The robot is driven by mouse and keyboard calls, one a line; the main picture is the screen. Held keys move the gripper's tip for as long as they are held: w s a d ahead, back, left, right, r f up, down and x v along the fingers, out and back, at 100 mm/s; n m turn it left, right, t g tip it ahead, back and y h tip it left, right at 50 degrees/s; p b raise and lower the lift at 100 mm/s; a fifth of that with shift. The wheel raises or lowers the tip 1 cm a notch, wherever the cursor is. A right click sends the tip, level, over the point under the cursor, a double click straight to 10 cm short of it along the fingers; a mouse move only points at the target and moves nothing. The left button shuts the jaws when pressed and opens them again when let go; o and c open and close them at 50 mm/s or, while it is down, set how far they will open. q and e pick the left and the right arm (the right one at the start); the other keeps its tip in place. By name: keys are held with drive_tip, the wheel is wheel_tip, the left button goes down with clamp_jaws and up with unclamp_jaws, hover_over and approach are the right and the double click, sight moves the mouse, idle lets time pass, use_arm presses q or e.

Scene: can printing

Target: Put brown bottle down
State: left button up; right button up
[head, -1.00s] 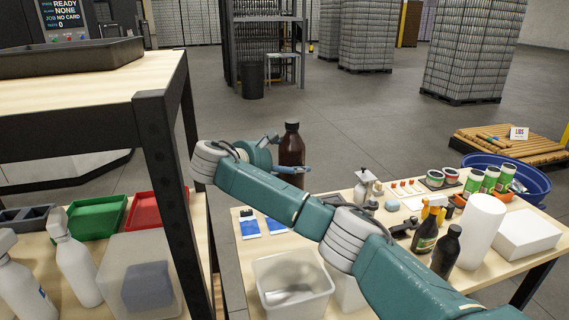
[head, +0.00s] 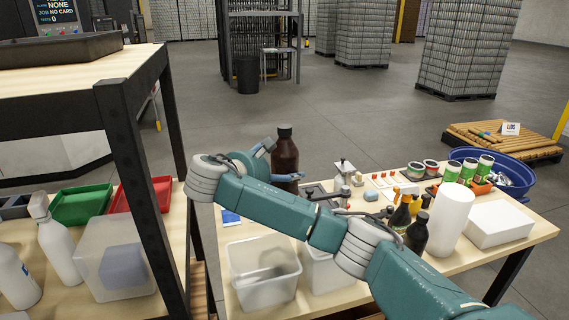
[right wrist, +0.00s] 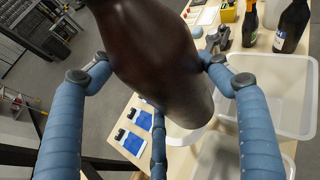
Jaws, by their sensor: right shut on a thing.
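The brown bottle (head: 285,158) with a black cap is upright in the head view, above the far left part of the table (head: 239,296). My right gripper (head: 275,163) is shut on it; the arm comes in from the lower right and hides part of the table. In the right wrist view the brown bottle (right wrist: 165,60) fills the middle, with blue fingers around it. The bottle's base appears above the table top beside blue-and-white cards (right wrist: 135,143); I cannot tell the exact gap. My left gripper is not in view.
Clear bins (head: 262,290) stand at the table's near left edge. Dark bottles (head: 417,233), a white roll (head: 453,212), a white box (head: 498,222) and several small items crowd the right. A black-framed shelf (head: 130,130) stands close on the left.

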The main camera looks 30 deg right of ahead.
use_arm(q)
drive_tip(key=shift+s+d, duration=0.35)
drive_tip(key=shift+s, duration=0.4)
use_arm(e)
drive_tip(key=s+a+f+n+t+y, duration=0.3)
drive_tip(key=s+a+n+y, duration=0.3)
drive_tip(key=s+a, duration=0.6)
drive_tip(key=s+a+f+n+t+y, duration=0.4)
drive_tip(key=s+a, duration=0.8)
drive_tip(key=a, duration=0.4)
drive_tip(key=shift+f+n+y, duration=0.55)
drive_tip(key=shift+n+y, duration=0.45)
drive_tip(key=shift+n, duration=0.1)
